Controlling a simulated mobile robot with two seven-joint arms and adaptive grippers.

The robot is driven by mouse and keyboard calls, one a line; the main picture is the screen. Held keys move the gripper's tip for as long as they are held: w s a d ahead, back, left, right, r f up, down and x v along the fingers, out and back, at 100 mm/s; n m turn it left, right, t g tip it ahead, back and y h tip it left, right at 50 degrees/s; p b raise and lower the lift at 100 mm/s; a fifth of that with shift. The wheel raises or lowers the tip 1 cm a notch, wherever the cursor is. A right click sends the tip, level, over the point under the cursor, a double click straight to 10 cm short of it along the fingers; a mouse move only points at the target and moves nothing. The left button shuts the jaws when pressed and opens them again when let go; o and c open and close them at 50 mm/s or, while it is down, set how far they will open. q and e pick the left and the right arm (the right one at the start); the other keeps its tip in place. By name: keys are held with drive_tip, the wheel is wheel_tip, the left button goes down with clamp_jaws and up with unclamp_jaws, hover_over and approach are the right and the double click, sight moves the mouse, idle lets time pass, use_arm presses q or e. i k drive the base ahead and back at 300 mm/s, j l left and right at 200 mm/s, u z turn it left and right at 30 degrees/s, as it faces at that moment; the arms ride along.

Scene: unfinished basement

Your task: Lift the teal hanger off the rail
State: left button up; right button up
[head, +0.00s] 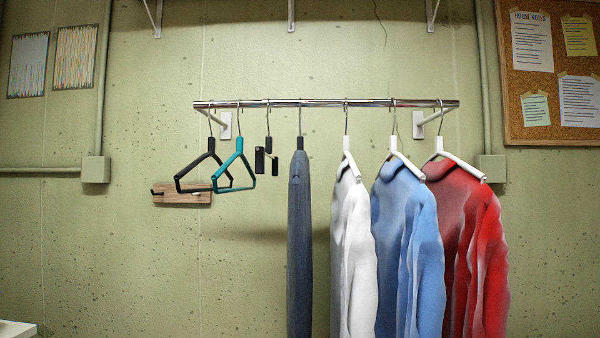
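The teal hanger (240,165) hangs empty by its metal hook from the chrome rail (320,103), near the rail's left end. It is turned at an angle to the wall. Just left of it hangs an empty black hanger (190,170), and the two overlap in the picture. Neither of my grippers shows in the head view.
Right of the teal hanger hang a small black clip hanger (268,160), then dark trousers (300,240) and white (352,250), blue (405,240) and red (475,240) shirts. A wooden hook board (170,198) is on the wall behind. A white surface (15,329) shows at lower left.

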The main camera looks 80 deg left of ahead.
sight(239, 152)
drive_tip(key=u, duration=2.95)
drive_tip(key=l+z, duration=0.3)
drive_tip(key=l, duration=0.2)
drive_tip(key=i, duration=0.05)
